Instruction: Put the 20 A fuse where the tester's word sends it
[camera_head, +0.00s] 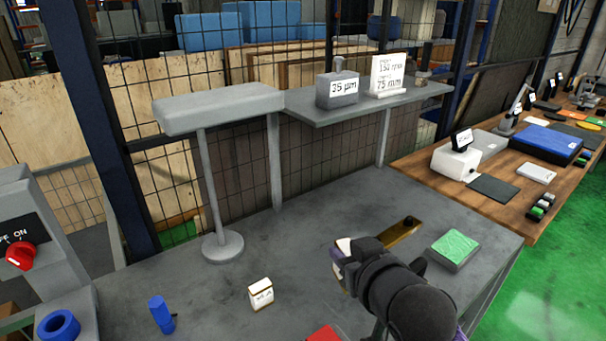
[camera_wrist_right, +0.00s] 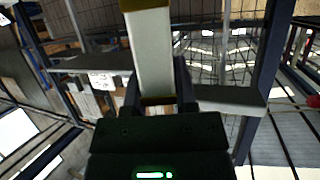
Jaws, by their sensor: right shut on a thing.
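My right gripper (camera_head: 352,258) is above the grey table, its jaws mostly hidden by its own wrist. It is shut on a white block-shaped fuse (camera_head: 344,244) with a brass-coloured end. In the right wrist view the fuse (camera_wrist_right: 150,50) stands out between the fingers (camera_wrist_right: 158,88), its rating not visible. Another white fuse (camera_head: 261,295) with a brass-coloured top stands on the table, its label too small to read surely. A white device with a small black display (camera_head: 456,162), possibly the tester, stands on the wooden bench; its word is unreadable. My left gripper is out of view.
A brass plate with a black knob (camera_head: 404,230) and a green block (camera_head: 455,249) lie near my right gripper. A blue cylinder (camera_head: 161,315) and red object (camera_head: 325,334) are at the front. A post-mounted grey shelf (camera_head: 220,107) overhangs the back.

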